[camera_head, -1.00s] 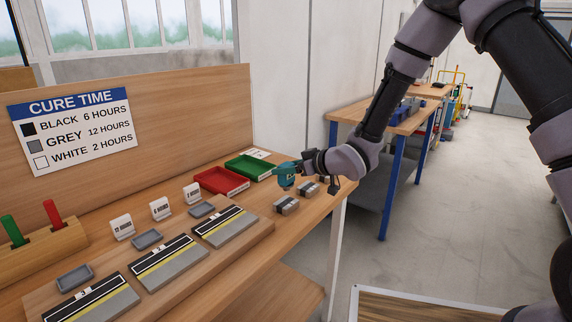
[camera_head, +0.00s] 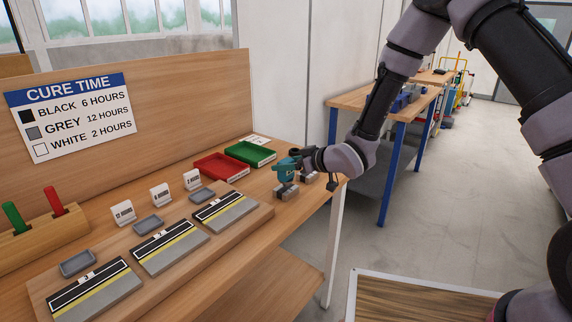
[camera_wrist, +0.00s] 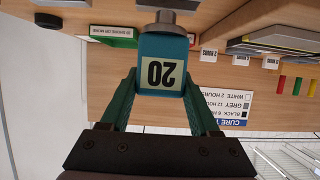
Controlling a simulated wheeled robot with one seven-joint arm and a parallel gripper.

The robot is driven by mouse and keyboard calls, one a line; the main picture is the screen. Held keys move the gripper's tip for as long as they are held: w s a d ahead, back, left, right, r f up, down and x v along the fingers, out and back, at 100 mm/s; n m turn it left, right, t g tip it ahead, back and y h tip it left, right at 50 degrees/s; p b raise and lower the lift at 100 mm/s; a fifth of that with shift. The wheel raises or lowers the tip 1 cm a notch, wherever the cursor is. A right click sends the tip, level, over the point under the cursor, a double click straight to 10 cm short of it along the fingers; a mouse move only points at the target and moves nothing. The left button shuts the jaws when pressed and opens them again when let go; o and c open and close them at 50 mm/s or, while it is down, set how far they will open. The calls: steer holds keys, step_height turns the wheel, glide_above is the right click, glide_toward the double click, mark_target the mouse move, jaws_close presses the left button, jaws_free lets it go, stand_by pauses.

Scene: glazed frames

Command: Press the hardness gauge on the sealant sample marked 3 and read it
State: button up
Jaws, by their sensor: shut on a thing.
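My gripper (camera_wrist: 157,92) is shut on a teal hardness gauge (camera_wrist: 163,50), also seen in the head view (camera_head: 286,170). Its display reads 20, upside down in the wrist view. The gauge's metal foot (camera_wrist: 165,22) is at the top of a grey block (camera_head: 286,191) near the bench's right end; it appears to touch it. The sample marked 3 (camera_head: 98,292) is the nearest panel at lower left in the head view, with a black strip and a yellow line. It is well away from the gauge.
Two similar panels (camera_head: 172,248) lie behind sample 3, with small grey dishes (camera_head: 78,263) and white cards (camera_head: 123,212). A red tray (camera_head: 220,167) and a green tray (camera_head: 250,153) stand behind the gauge.

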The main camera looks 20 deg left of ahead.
steer(key=shift+f, duration=0.6)
stand_by(1.1)
steer(key=shift+r, duration=3.55)
